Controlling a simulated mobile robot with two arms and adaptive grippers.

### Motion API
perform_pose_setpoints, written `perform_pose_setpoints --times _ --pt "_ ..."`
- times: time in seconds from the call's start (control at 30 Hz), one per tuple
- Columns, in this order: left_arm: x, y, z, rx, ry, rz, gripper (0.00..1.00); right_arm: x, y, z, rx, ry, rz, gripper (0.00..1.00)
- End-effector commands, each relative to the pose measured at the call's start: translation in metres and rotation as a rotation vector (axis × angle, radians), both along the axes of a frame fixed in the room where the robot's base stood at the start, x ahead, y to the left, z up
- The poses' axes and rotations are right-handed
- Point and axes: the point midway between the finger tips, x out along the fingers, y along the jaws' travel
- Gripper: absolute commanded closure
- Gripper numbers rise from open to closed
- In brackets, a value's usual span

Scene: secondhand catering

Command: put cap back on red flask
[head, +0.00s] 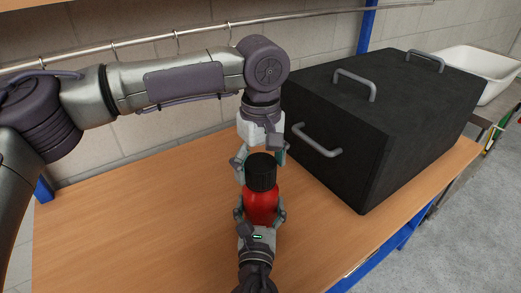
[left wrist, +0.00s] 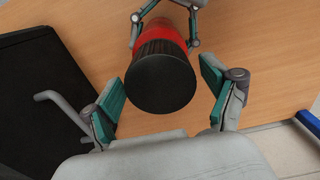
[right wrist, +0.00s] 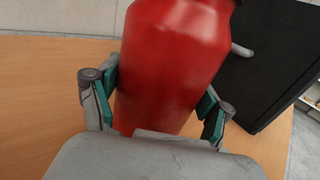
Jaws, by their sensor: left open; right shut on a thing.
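The flask body fills the middle of the right wrist view (right wrist: 172,65) between the two fingers. The black ribbed cap (head: 261,172) sits at the flask's top. In the left wrist view the cap (left wrist: 161,77) shows its round top, with the red body behind it. My left gripper (head: 260,157) is open just beyond and above the cap. Its fingers lie on either side of the cap in the left wrist view, with gaps.
A large black box with grey handles (head: 385,120) stands on the right of the wooden table (head: 130,235). A white basin (head: 478,68) is behind it. A wall rail with hooks (head: 130,42) runs along the back. The table's left part is clear.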

Motion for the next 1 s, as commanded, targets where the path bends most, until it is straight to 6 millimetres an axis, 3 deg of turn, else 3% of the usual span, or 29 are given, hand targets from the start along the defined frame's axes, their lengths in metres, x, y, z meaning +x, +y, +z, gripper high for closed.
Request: perform_pose_setpoints --times 0.4,0.77,0.9,1.0 --pt "0.0 0.0002 -0.0086 -0.001 0.001 0.001 0.14 0.0001 0.0001 0.0 0.0 0.0 0.0 1.0" --pt "0.0 0.0002 -0.0083 -0.001 0.001 0.001 0.74 0.0001 0.0001 0.0 0.0 0.0 0.0 1.0" --pt "-0.0005 0.0 -0.009 -0.001 0.003 -0.039 0.76 0.0001 0.0001 0.0 0.0 0.0 0.0 1.0" --pt "-0.0008 -0.0004 -0.0096 -0.003 0.004 -0.18 0.76 0.0001 0.0001 0.0 0.0 0.0 0.0 1.0"
